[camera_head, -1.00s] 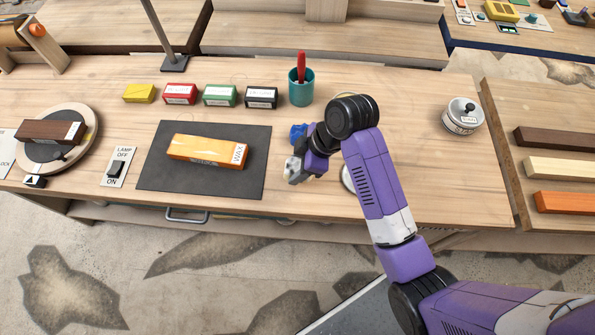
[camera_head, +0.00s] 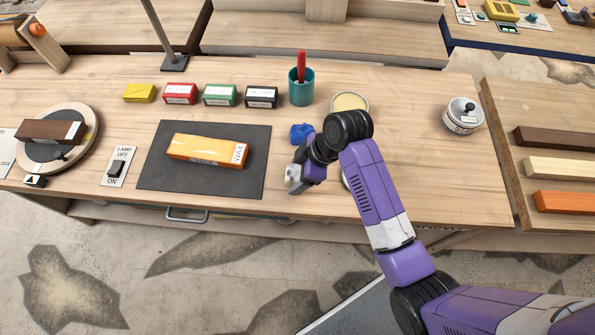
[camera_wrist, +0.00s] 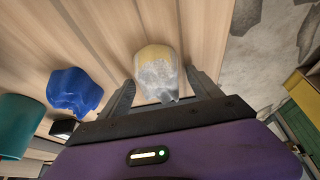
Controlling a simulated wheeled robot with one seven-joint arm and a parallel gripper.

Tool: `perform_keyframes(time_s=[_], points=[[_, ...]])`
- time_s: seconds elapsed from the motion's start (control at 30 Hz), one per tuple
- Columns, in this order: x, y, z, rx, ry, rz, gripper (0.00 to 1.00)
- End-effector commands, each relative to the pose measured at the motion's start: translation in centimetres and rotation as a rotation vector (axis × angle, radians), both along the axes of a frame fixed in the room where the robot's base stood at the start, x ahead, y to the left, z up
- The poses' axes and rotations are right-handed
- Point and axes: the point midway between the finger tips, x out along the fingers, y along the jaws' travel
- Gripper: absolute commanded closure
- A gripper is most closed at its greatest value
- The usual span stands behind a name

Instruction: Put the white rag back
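The white rag (camera_wrist: 156,68), a crumpled whitish cloth with a yellow-stained end, lies on the wooden bench in the wrist view. In the head view a small pale part of the rag (camera_head: 292,174) shows beside my gripper (camera_head: 297,181). In the wrist view my gripper (camera_wrist: 160,80) is open. Its two fingers stand on either side of the rag, with a gap on each side. A crumpled blue rag (camera_head: 301,133) lies just behind my gripper, and it also shows in the wrist view (camera_wrist: 75,92).
A teal cup (camera_head: 301,90) with a red-handled tool stands behind. An open tin (camera_head: 350,101) is right of it. A dark mat (camera_head: 200,190) with an orange wax block (camera_head: 205,150) lies left. A round object is mostly hidden behind my arm.

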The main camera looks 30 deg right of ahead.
Motion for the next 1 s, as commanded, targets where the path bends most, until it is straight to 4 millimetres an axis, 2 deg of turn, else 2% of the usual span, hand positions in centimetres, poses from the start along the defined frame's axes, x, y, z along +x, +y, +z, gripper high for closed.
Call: perform_keyframes(time_s=[0.27,0.7,0.83,1.0], points=[[-0.1,-0.3,1.1,0.0,-0.002,-0.001,0.26],[-2.3,-2.9,8.7,-0.001,-0.003,-0.001,0.26],[-2.7,-3.4,10.3,-0.001,-0.003,-0.001,0.26],[-3.0,-3.7,11.2,0.0,0.0,0.0,0.26]])
